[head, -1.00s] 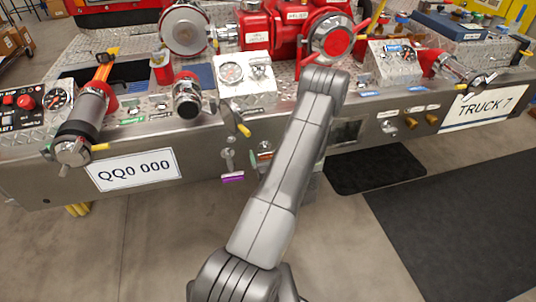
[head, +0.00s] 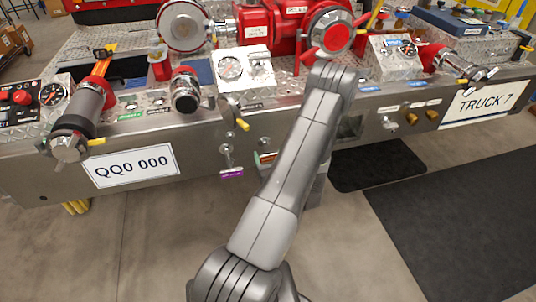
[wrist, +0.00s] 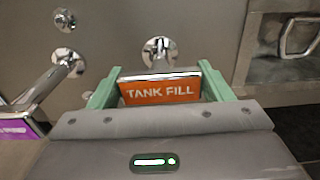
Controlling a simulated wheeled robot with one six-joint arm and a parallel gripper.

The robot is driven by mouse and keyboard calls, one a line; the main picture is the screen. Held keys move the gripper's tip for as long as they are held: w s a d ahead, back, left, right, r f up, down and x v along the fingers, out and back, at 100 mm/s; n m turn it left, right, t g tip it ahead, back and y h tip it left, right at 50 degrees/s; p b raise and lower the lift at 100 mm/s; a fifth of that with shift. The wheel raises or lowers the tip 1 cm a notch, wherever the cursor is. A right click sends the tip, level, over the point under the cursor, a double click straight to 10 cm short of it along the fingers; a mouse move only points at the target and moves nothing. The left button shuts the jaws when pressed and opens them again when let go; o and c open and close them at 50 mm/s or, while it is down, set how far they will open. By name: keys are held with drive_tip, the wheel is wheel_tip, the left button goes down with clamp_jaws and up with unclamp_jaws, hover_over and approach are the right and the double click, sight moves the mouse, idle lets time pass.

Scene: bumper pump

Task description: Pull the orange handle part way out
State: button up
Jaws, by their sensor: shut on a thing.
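The orange handle (wrist: 160,92), marked "TANK FILL", sits between the two green fingers of my gripper (wrist: 162,98) in the wrist view. My gripper is shut on it, with a finger at each side. A chrome round fitting (wrist: 158,51) is on the panel just behind the handle; how far the handle stands out is hard to judge. In the head view my forearm hides most of the gripper, and only a bit of the orange handle (head: 267,157) shows beside it.
A purple handle (wrist: 14,128) on a long chrome rod is to the left; it also shows in the head view (head: 231,174). A chrome pull handle (wrist: 297,38) is at the right on the steel panel (head: 210,160). Open floor lies in front.

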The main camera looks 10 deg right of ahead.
drive_tip(key=o, duration=1.4)
drive_tip(key=s, duration=1.3)
drive_tip(key=shift+s+d, duration=0.2)
drive_tip(key=shift+s, duration=0.15)
drive_tip(key=w, duration=1.4)
drive_tip(key=shift+w+a+r+p, duration=0.1)
drive_tip(key=shift+w+a+p, duration=0.15)
drive_tip(key=shift+w+p, duration=0.15)
drive_tip(key=shift+w, duration=0.35)
